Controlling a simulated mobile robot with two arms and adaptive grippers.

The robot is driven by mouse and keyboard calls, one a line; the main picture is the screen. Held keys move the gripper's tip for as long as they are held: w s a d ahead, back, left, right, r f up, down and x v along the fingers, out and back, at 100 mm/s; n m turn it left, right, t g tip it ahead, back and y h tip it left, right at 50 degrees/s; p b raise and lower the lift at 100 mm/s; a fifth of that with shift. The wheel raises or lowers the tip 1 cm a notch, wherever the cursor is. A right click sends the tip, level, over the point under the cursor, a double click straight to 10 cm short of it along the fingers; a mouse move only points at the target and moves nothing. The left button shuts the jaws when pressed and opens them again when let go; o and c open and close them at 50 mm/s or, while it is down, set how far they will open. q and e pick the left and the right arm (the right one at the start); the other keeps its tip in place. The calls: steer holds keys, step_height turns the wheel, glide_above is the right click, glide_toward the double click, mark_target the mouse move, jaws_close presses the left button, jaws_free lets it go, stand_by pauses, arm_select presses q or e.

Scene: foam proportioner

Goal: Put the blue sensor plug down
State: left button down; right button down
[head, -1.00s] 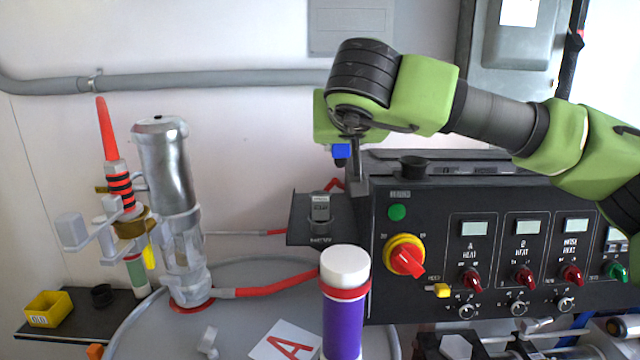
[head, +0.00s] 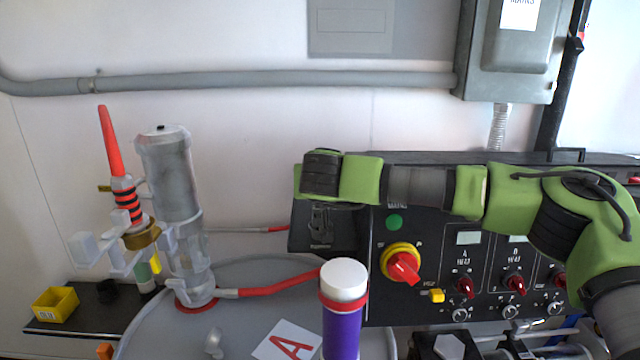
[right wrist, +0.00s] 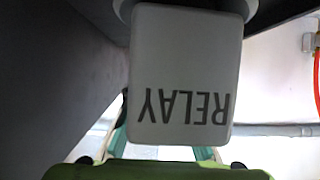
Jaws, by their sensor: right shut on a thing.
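The blue sensor plug is hidden in both current views; a second ago its blue body showed at my right gripper. My right gripper (head: 321,222) now hangs low over the small black shelf (head: 297,232) at the left end of the control box, mostly covered by my green wrist. It is shut, and the plug cannot be seen in it. In the right wrist view a grey block marked RELAY (right wrist: 182,75) fills the middle, upside down and very close. Whether the plug touches the shelf cannot be told. My left gripper is not in view.
The black control box (head: 378,290) with knobs and a red-yellow switch (head: 403,264) stands right of the shelf. A purple cylinder with a white cap (head: 344,278) stands in front. A metal pump (head: 170,180) and a yellow bin (head: 55,303) are at left.

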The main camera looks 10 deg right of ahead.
steer(key=shift+f+b, duration=0.15)
steer(key=shift+b, duration=0.2)
steer(key=c, duration=1.8)
jaws_free()
steer(key=shift+s+r+p, duration=0.1)
steer(key=shift+r+p, duration=0.25)
steer(key=shift+p, duration=0.05)
steer(key=b+v, duration=0.3)
steer(key=v, duration=0.8)
steer(key=shift+f+b, duration=0.15)
steer(key=shift+b, duration=0.25)
steer(key=shift+s+r, duration=0.25)
steer(key=shift+s, duration=0.15)
steer(key=shift+f, duration=0.1)
